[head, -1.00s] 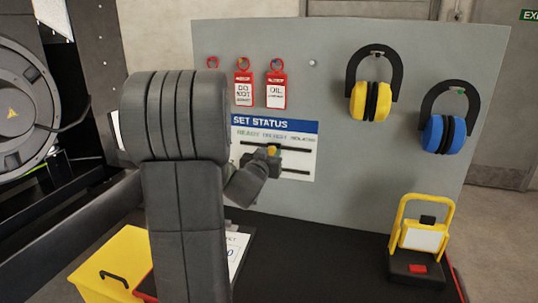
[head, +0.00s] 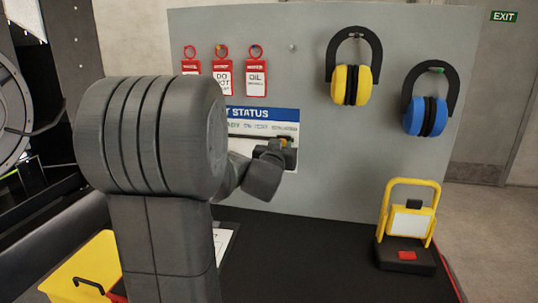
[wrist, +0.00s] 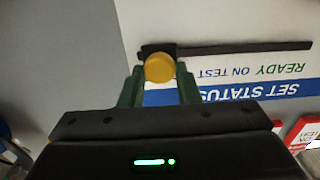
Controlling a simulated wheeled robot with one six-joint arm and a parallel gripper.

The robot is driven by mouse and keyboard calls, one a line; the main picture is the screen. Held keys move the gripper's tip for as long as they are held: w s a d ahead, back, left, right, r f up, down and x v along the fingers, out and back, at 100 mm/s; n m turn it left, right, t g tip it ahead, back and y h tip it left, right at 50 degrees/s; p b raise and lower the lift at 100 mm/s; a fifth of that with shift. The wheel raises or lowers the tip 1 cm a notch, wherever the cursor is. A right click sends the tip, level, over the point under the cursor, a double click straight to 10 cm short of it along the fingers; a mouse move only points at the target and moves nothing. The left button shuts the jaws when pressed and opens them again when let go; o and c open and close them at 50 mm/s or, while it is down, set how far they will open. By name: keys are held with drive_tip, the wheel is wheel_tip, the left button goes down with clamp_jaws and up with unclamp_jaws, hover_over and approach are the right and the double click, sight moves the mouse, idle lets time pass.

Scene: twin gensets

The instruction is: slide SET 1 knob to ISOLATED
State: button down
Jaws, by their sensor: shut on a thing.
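The SET STATUS board (head: 262,114) hangs on the grey panel, with READY, ON TEST and ISOLATED in a row under its blue heading. A yellow knob (head: 286,142) shows at the right part of the board, below ISOLATED. In the wrist view, upside down, the yellow knob (wrist: 159,68) sits near the left end of a dark slot (wrist: 245,47), past ON TEST. My gripper (head: 280,150) is shut on this knob, with one green finger on each side. The ISOLATED word is hidden in the wrist view. No SET 1 label is readable.
Red tags (head: 223,78) hang above the board. Yellow earmuffs (head: 352,84) and blue earmuffs (head: 426,116) hang to the right. A yellow-framed lamp (head: 408,222) stands on the black bench top (head: 320,262). A yellow bin (head: 75,270) is at lower left. My arm covers the board's left part.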

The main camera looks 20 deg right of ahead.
idle(0.3)
drive_tip(key=c, duration=1.4)
unclamp_jaws()
drive_tip(key=shift+s+d, duration=0.1)
drive_tip(key=o, duration=0.3)
drive_tip(key=shift+s+d, duration=0.1)
drive_tip(key=shift+o, duration=0.2)
drive_tip(key=v, duration=1.3)
drive_tip(key=shift+s+a, duration=0.25)
drive_tip(key=shift+a, duration=0.05)
drive_tip(key=x, duration=1.3)
drive_tip(key=shift+w+d, duration=0.2)
drive_tip(key=shift+w, duration=0.15)
